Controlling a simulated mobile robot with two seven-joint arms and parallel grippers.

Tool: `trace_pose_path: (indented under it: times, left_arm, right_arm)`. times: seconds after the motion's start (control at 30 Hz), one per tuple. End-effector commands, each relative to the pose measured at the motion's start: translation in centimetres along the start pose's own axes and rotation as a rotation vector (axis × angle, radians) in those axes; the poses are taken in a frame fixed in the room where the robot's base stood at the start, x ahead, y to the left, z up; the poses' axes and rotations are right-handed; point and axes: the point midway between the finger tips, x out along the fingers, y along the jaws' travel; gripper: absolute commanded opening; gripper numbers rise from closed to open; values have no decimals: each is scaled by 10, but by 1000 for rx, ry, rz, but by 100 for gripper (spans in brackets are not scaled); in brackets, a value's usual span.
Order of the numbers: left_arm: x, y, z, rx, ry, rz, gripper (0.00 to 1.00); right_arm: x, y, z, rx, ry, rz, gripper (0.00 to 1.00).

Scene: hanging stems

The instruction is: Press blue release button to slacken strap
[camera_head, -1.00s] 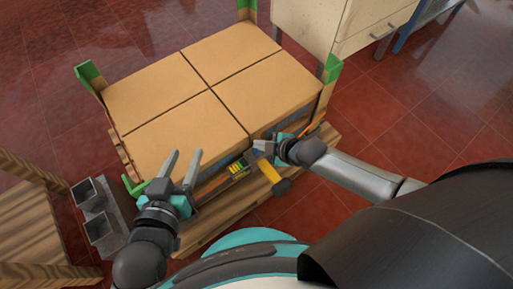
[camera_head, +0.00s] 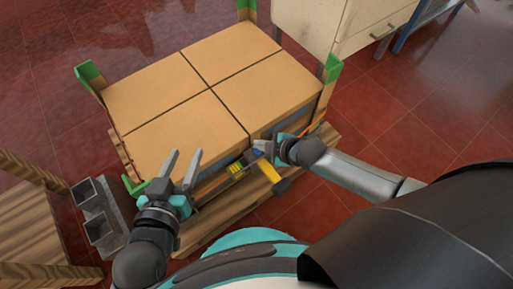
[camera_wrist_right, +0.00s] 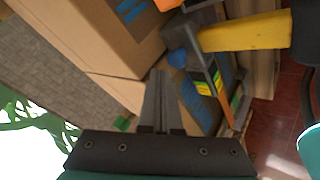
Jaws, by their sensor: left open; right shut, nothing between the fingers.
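The strap tensioner (camera_head: 237,168), with a yellow-and-black body, sits at the near side of the boxes. Its yellow handle (camera_head: 277,182) sticks out towards me and shows large in the right wrist view (camera_wrist_right: 245,32). A blue-grey block (camera_wrist_right: 178,42) lies at the handle's end; I cannot tell whether it is the release button. An orange strap (camera_head: 313,128) runs along the boxes' near side. My right gripper (camera_head: 264,148) is shut and empty beside the tensioner; its fingertips (camera_wrist_right: 161,72) point towards the block, contact unclear. My left gripper (camera_head: 184,154) is open and empty, left of the tensioner.
Several cardboard boxes (camera_head: 190,85) fill a wooden pallet (camera_head: 215,222) with green corner protectors (camera_head: 88,72). A grey metal holder (camera_head: 98,215) stands at the left, beside a wooden structure (camera_head: 35,225). A cabinet (camera_head: 340,22) stands behind. The red floor is free at right.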

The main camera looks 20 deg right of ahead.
Motion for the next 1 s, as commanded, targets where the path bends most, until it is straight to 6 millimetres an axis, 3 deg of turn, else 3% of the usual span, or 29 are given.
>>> trace_pose_path:
  times: [1.0]
  left_arm:
    - [2,-1,4,-1,1,0,50]
  right_arm:
    - [6,-4,4,-1,0,0,0]
